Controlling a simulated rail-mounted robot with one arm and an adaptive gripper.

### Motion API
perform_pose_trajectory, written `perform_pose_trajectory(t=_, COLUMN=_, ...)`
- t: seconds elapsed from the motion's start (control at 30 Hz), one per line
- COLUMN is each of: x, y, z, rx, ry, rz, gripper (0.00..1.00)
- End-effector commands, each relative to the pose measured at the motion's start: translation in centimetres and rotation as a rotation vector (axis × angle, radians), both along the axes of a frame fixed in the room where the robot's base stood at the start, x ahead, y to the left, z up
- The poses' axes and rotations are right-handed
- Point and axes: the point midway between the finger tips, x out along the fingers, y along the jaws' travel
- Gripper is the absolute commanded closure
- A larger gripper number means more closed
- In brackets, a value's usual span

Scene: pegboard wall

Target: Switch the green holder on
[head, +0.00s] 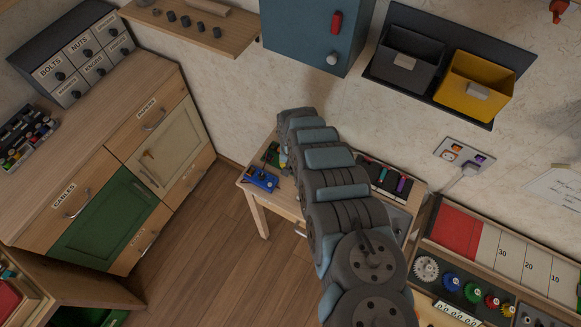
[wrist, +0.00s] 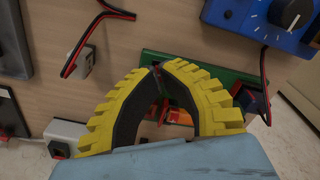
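The green holder (wrist: 215,77) lies on the wooden tabletop in the wrist view, partly hidden behind my gripper. It also shows small in the head view (head: 272,155), beside my arm. My gripper (wrist: 157,68) has yellow ribbed fingers with dark inner faces. Its fingertips come together over the holder, with no clear object between them. Orange and red parts (wrist: 180,116) show through the gap between the fingers. The holder's switch and its state cannot be made out. In the head view my arm hides most of the gripper.
A blue device with a black dial (wrist: 290,14) is at the upper right of the wrist view. The table (head: 251,194) also holds a dark tray of coloured items (head: 385,178).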

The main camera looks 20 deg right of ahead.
Motion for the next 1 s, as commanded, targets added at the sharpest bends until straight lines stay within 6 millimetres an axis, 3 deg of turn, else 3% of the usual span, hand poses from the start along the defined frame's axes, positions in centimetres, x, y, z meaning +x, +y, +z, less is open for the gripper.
perform_pose_trajectory(t=1.0, x=0.0, y=0.1, z=6.1, rx=0.0, ry=0.001, rz=0.001, gripper=1.0)
